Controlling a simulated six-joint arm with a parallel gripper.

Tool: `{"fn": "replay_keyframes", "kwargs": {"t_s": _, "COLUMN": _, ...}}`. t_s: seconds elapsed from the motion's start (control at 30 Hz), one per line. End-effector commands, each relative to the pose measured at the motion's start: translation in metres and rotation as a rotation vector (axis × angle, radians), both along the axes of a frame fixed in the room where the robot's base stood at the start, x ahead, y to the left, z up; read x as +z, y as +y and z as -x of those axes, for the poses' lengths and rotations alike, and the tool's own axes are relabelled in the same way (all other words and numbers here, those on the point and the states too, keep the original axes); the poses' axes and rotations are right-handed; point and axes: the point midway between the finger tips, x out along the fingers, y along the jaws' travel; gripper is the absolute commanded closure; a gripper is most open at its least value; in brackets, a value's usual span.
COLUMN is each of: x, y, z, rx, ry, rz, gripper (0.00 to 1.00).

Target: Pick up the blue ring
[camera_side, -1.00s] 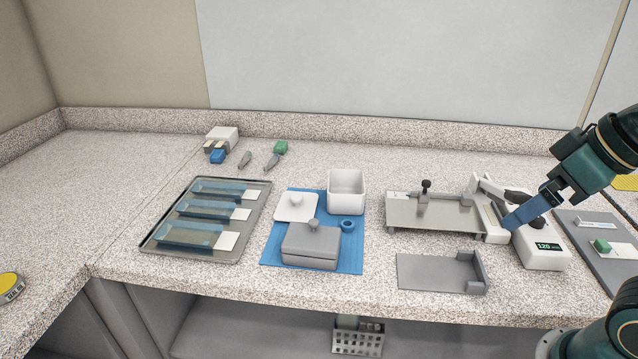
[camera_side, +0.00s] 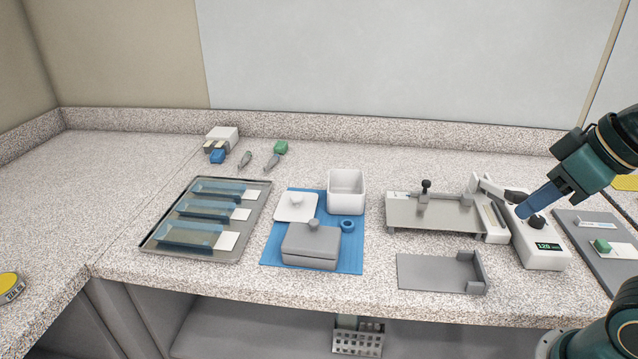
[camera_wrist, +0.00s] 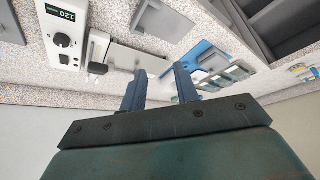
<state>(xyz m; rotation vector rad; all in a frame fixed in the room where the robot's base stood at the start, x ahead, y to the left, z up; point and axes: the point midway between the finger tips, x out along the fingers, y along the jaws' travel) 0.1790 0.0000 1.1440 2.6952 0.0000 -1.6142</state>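The small blue ring (camera_side: 348,225) lies on the blue mat (camera_side: 353,262) in the side view, in front of the open white box and beside the grey lidded box. My gripper (camera_side: 522,214) is at the right, over the white device with a display, well apart from the ring. In the wrist view my gripper (camera_wrist: 160,85) shows two blue fingers spread apart with nothing between them. I cannot make out the ring in the wrist view.
The mat also bears an open white box (camera_side: 346,192), a white lid (camera_side: 296,207) and a grey lidded box (camera_side: 311,246). A metal platform (camera_side: 440,216) and the white device (camera_side: 540,246) stand right of it. A slide tray (camera_side: 160,248) lies left.

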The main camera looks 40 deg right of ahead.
Motion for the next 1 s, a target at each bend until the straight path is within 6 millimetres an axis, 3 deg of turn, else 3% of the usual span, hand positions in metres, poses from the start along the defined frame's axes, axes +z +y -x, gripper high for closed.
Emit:
{"fn": "replay_keyframes", "kwargs": {"t_s": 0.27, "x": 0.002, "y": 0.001, "z": -0.003, "rx": 0.013, "ry": 0.003, "rz": 0.003, "gripper": 0.69}}
{"fn": "replay_keyframes", "kwargs": {"t_s": 0.47, "x": 0.008, "y": 0.005, "z": -0.02, "rx": 0.082, "ry": 0.024, "rz": 0.019, "gripper": 0.69}}
{"fn": "replay_keyframes", "kwargs": {"t_s": 1.0, "x": 0.019, "y": 0.021, "z": -0.12, "rx": 0.49, "ry": 0.107, "rz": 0.078, "gripper": 0.69}}
